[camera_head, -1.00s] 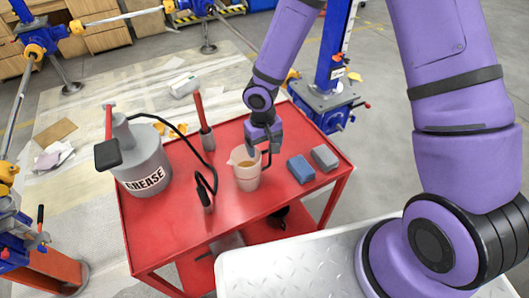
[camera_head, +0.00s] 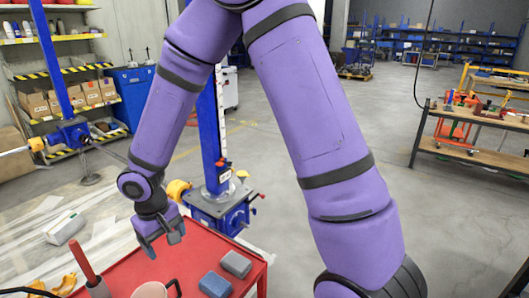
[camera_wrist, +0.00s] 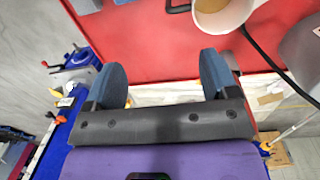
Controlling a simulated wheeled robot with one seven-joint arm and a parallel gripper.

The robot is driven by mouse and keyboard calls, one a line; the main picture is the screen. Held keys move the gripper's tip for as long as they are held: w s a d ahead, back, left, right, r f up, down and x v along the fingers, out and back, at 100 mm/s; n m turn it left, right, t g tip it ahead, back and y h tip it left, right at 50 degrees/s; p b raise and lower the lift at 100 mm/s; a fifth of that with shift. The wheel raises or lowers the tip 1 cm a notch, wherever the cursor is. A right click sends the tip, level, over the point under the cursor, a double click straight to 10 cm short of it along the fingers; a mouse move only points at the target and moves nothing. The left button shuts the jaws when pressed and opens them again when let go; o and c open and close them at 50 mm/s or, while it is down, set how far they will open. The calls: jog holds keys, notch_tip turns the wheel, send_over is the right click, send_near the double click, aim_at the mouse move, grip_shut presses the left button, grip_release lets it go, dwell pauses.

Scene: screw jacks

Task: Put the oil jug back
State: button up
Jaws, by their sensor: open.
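The oil jug (camera_wrist: 238,16), a pale cup-like vessel with brownish oil inside and a dark handle, stands on the red cart top (camera_head: 190,250). In the head view only its rim (camera_head: 150,290) shows at the bottom edge. In the wrist view it is cut off by the top edge. My gripper (camera_head: 160,238) is above the cart, apart from the jug. In the wrist view the two blue-grey fingers of my gripper (camera_wrist: 162,78) are spread wide with nothing between them.
A blue block (camera_head: 215,285) and a grey block (camera_head: 236,264) lie on the cart right of the jug. A red handle (camera_head: 84,264) rises at its left. A blue screw jack (camera_head: 215,205) stands behind. Shelves (camera_head: 65,75) stand at the back left. Open floor lies right.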

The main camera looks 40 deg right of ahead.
jog(key=s+d+r+m+t, duration=0.1)
jog(key=d+r, duration=0.2)
jog(key=r, duration=0.3)
jog(key=s+d+r+t, duration=0.1)
jog(key=d+r, duration=0.3)
jog(key=r, duration=0.1)
jog(key=s+d+r+m+t, duration=0.1)
jog(key=s+d+r, duration=0.3)
jog(key=s+r, duration=0.4)
jog(key=s+d+r+t, duration=0.2)
jog(key=s+d+r, duration=0.3)
jog(key=s+r, duration=0.3)
jog(key=s, duration=0.3)
jog(key=shift+d+r+m+y, duration=0.25)
jog(key=shift+r+m+y, duration=0.1)
jog(key=shift+m+y, duration=0.05)
jog(key=shift+c, duration=0.2)
